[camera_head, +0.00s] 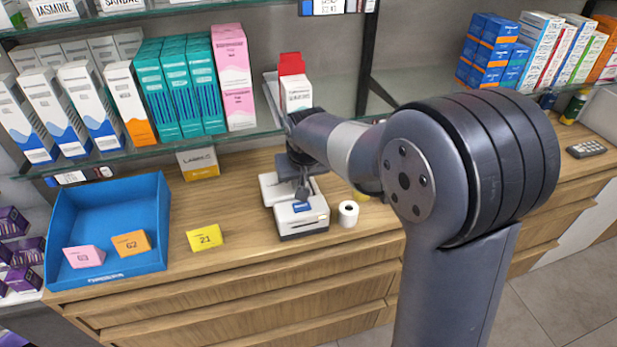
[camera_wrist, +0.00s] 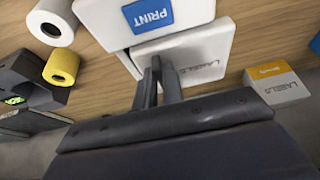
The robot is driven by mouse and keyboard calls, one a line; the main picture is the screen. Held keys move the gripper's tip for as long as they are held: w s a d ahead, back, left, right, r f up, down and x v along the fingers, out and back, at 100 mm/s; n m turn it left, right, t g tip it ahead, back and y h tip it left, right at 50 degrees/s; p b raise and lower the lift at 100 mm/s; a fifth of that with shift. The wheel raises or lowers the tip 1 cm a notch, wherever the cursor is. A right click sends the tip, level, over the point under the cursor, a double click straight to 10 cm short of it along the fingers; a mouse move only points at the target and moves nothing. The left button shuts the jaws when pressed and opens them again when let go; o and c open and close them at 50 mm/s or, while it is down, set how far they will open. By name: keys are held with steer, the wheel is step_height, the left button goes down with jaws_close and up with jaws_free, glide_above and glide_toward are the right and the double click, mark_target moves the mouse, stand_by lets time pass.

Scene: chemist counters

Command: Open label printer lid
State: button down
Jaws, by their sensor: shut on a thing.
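In the wrist view my gripper (camera_wrist: 160,72) is shut at the lid's edge, close to the printer body. The fingers hide part of that edge, and I cannot tell the lid's exact angle.
A white roll (camera_head: 348,213) stands right of the printer, with a yellow roll (camera_head: 361,195) behind it. A LABELS box (camera_head: 198,163) stands behind left. A yellow card (camera_head: 205,237) and a blue tray (camera_head: 162,222) are left. The glass shelf (camera_head: 250,135) of boxes hangs above.

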steer(key=s+a, duration=0.2)
steer(key=a, duration=0.7)
steer(key=shift+s+a, duration=0.15)
steer(key=shift+s, duration=0.2)
steer(key=c, duration=1.5)
jaws_free()
steer(key=b+v, duration=0.1)
steer(key=v, duration=0.9)
steer(key=shift+s+r, duration=0.2)
steer(key=shift+r, duration=0.15)
